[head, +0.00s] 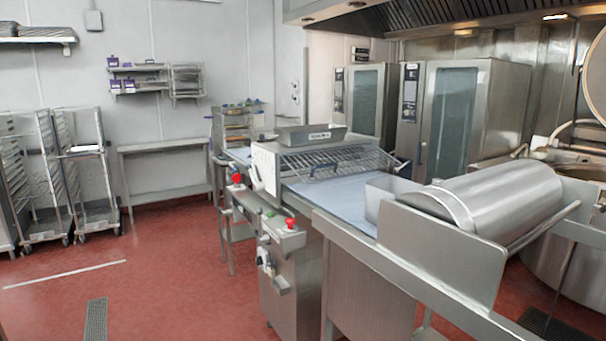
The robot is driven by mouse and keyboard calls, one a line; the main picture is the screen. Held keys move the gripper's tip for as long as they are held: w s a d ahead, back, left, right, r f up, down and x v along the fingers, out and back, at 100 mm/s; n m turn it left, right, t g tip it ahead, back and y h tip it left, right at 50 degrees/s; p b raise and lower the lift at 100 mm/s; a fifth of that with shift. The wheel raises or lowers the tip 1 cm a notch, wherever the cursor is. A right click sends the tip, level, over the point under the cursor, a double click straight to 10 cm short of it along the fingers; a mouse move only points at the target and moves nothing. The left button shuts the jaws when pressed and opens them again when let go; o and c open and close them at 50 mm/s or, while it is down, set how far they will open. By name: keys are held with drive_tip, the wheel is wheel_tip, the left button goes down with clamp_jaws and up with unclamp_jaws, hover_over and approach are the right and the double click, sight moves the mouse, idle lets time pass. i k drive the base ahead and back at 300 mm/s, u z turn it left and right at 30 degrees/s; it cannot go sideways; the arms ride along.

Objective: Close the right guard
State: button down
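The right guard (345,161) is a wire grid on the near right side of the steel sheeter-like machine (292,262). It slopes out from the machine's middle head over the pale blue belt (345,190). Its front edge appears to stand a little above the belt, with a dark handle (323,170) on it. I cannot tell from this view whether it is fully down. A left guard is not clearly visible behind the head. My gripper is not in view.
Red stop buttons (290,224) sit on the machine's front. A steel cylinder (500,205) and upright plate (440,250) stand at its right end. Ovens (450,110) stand behind. Rack trolleys (88,175) and a steel table (165,150) stand left. The red floor (170,260) in front is clear.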

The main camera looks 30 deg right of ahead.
sight(324, 165)
drive_tip(key=i, duration=0.85)
drive_tip(key=z, duration=0.05)
